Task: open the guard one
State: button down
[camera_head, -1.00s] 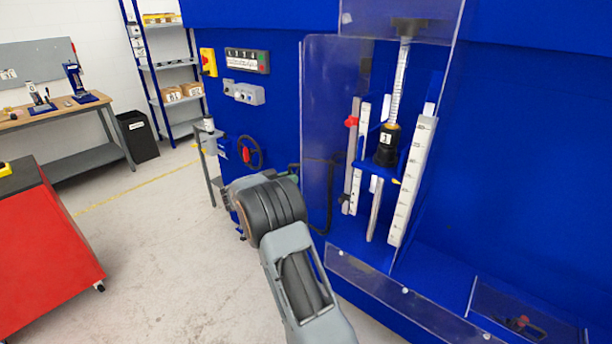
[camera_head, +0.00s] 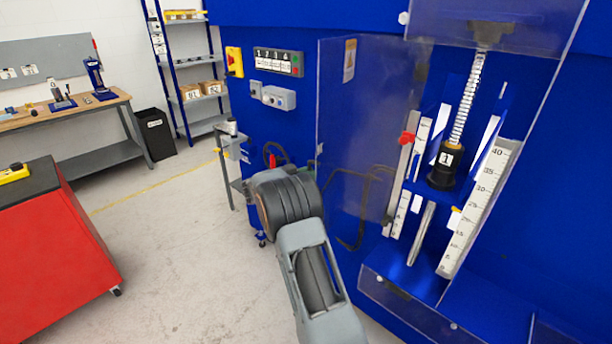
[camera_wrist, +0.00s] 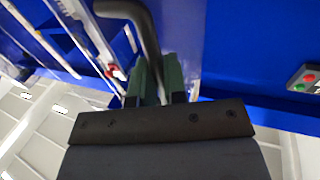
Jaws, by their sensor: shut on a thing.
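The guard is a clear panel (camera_head: 365,120) with a small warning label, on the blue machine left of the test station. It stands at an angle to the machine front; how far it is open is hard to tell. My gripper (camera_wrist: 158,85) has green fingers shut on a dark bent bar handle (camera_wrist: 150,35) in the wrist view. In the head view my own arm hides the gripper and the grasp. Behind and right of the panel, a black cylinder labelled 1 (camera_head: 446,165) hangs under a spring-like column (camera_head: 467,100).
White scales (camera_head: 480,205) flank the station. A control panel (camera_head: 278,61) and a yellow-red switch (camera_head: 234,61) are on the machine at left. A red cabinet (camera_head: 60,240), a bench (camera_head: 70,112) and a bin (camera_head: 155,133) stand further left. The floor (camera_head: 170,240) between is clear.

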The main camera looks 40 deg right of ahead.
jog(key=shift+s+d, duration=0.1)
jog(key=c, duration=1.4)
grip_release()
jog(key=shift+s+d, duration=0.1)
jog(key=shift+d, duration=0.1)
jog(key=shift+o, duration=1.1)
jog(key=shift+a, duration=0.15)
jog(key=w+a+b, duration=0.2)
jog(key=a+b, duration=0.1)
jog(key=a, duration=1)
jog(key=shift+a, duration=0.4)
